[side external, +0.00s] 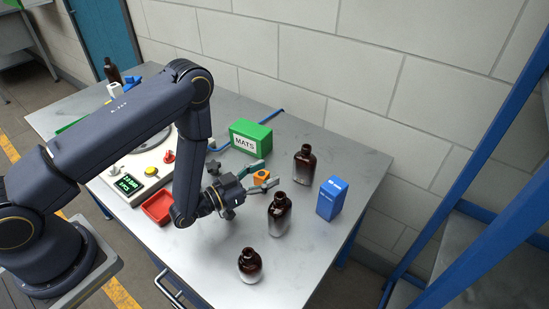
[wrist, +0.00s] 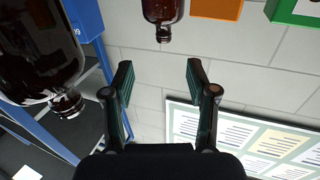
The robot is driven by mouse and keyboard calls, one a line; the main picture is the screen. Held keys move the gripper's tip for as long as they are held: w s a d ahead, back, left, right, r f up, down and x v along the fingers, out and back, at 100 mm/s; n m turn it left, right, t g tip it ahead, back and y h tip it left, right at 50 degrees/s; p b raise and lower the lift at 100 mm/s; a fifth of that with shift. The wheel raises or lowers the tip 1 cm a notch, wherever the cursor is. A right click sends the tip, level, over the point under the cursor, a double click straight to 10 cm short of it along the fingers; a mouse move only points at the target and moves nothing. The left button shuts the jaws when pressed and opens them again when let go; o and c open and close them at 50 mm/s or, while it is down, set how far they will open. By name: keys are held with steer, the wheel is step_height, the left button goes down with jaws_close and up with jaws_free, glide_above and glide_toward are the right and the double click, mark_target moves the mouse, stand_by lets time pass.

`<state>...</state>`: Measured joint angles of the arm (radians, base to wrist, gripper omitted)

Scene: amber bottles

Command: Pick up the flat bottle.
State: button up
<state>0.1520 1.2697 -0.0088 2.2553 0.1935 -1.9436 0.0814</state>
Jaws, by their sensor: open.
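Several amber bottles with dark necks stand upright. The back bottle (side external: 304,168) is by the blue box, the middle bottle (side external: 280,218) is nearer, and the front bottle (side external: 250,267) is near the table's front. I cannot tell surely which is the flat one. My gripper (side external: 268,175) is open and empty, reaching level toward the back bottle, left of it. In the inverted wrist view, the back bottle (wrist: 163,12) is ahead, beyond the fingertips (wrist: 160,80) and roughly centred between them. The middle bottle (wrist: 38,45) is large and close at left.
The blue box (side external: 332,198) stands right of the bottles. A green MATS box (side external: 250,138) and an orange block (side external: 261,177) are near my gripper. A red tray (side external: 157,207) and a scale (side external: 134,183) are left. The table's front right is clear.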

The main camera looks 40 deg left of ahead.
mark_target(302, 153)
steer(key=x, duration=1.4)
steer(key=shift+w+a+r, duration=0.1)
steer(key=shift+w, duration=0.3)
jaws_close()
